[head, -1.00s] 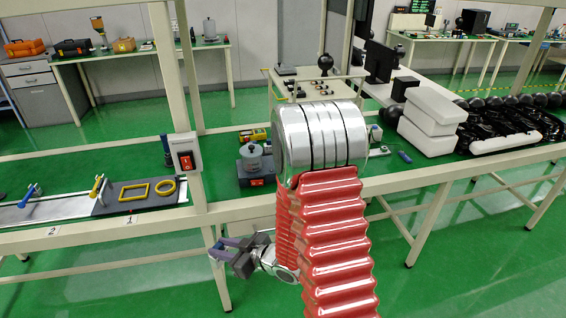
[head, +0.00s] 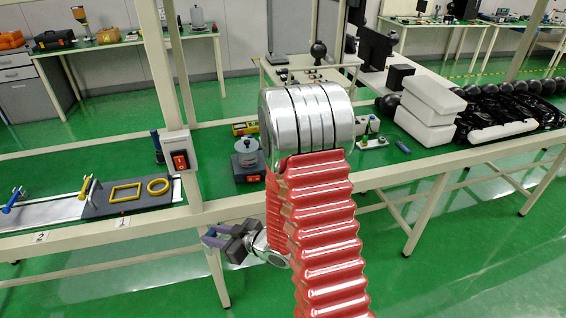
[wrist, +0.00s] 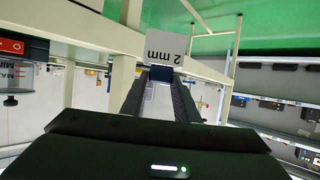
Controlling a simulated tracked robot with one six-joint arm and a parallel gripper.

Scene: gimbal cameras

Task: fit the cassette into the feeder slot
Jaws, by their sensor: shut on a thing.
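My gripper (head: 212,238) is below the front edge of the workbench in the head view, pointing left. In the wrist view, its long dark fingers (wrist: 160,80) close on a small dark block (wrist: 160,73) at their tips. A white plate marked "2 mm" (wrist: 178,48) shows upside down beside the block; I cannot tell whether it is joined to it. The block may be the cassette. On the bench at left lie metal rails (head: 50,208) with a blue lever and a yellow lever (head: 85,187). I cannot make out the feeder slot for certain.
A dark pad (head: 103,208) holds a yellow frame (head: 125,192) and a yellow ring (head: 159,185). A weight on a dark base (head: 248,153) and white blocks (head: 427,112) stand farther right.

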